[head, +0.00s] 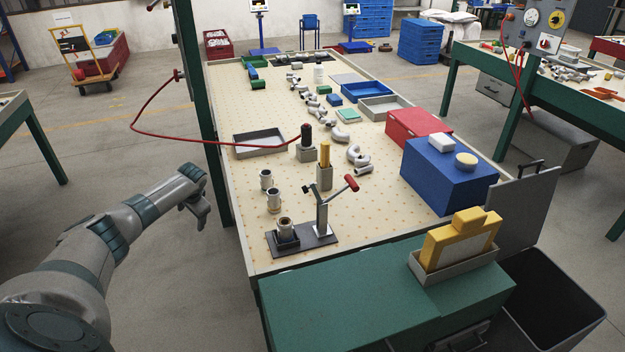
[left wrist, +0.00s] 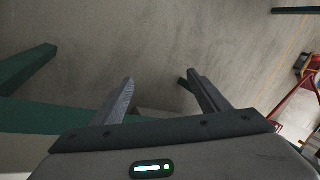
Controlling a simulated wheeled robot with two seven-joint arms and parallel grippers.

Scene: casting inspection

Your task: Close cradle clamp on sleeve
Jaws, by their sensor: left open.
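The cradle clamp stands near the front of the table on a dark base plate (head: 318,240). Its upright carries a lever with a red handle (head: 352,183) that points up and to the right. A metal sleeve (head: 285,226) sits upright in the dark cradle block (head: 287,241) on the left of the plate. My left gripper (head: 204,219) hangs left of the table, apart from the clamp. In the left wrist view its two fingers (left wrist: 160,95) are spread with nothing between them. My right gripper is not in view.
Two more sleeves (head: 266,180) stand behind the cradle. A holder with a yellow-handled tool (head: 325,165) is close behind the clamp. A green post (head: 197,100) and a red hose (head: 180,138) are at the table's left edge. A blue box (head: 450,178) stands right.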

